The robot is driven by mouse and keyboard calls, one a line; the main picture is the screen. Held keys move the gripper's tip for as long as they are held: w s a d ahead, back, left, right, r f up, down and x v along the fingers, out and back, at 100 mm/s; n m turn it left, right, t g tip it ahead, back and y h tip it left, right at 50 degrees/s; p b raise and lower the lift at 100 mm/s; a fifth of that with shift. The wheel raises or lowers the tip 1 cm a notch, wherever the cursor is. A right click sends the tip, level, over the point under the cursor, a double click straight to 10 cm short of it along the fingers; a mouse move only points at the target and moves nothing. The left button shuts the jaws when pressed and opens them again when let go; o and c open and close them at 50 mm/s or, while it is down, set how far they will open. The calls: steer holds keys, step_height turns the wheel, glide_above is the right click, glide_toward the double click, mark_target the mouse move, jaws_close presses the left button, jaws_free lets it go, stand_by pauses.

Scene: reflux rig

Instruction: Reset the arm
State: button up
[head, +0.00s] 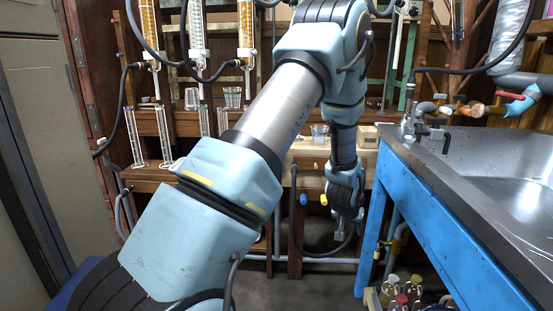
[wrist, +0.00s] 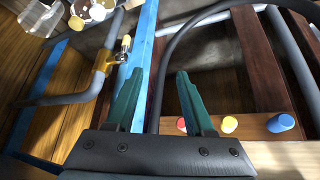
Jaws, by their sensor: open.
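My gripper (wrist: 158,95) is open and empty in the wrist view, its two dark green fingers apart with nothing between them. In the head view my blue-grey arm crosses the middle of the picture and bends down. Its lower end hangs in front of the wooden bench, left of the blue sink frame. The fingertips are hard to make out there. The wrist view looks on the blue frame leg (wrist: 143,50), a brass valve (wrist: 115,55) and coloured knobs, one of them blue (wrist: 281,122).
A steel sink (head: 500,165) on a blue frame (head: 440,220) stands at the right. A wooden bench holds beakers (head: 319,133) and measuring cylinders (head: 135,138). A black hose (head: 295,215) hangs near my gripper. A grey cabinet (head: 45,130) is at the left.

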steer(key=s+a+r+n+g+y, duration=0.1)
steer(key=s+a+r+n, duration=0.1)
steer(key=a+r, duration=0.6)
steer(key=s+a+r+n+g+y, duration=0.1)
steer(key=s+a+r, duration=0.15)
steer(key=a, duration=0.95)
steer(key=s+a+r+n+g+y+p, duration=0.1)
steer(key=s+a+r, duration=0.2)
steer(key=s+a, duration=0.3)
steer(key=s+a+r+n+g+y, duration=0.1)
steer(key=s+a+r+n, duration=0.1)
steer(key=s+a+r, duration=0.35)
step_height(320, 180, up, 32)
steer(key=s+a+p, duration=0.1)
steer(key=p, duration=3.3)
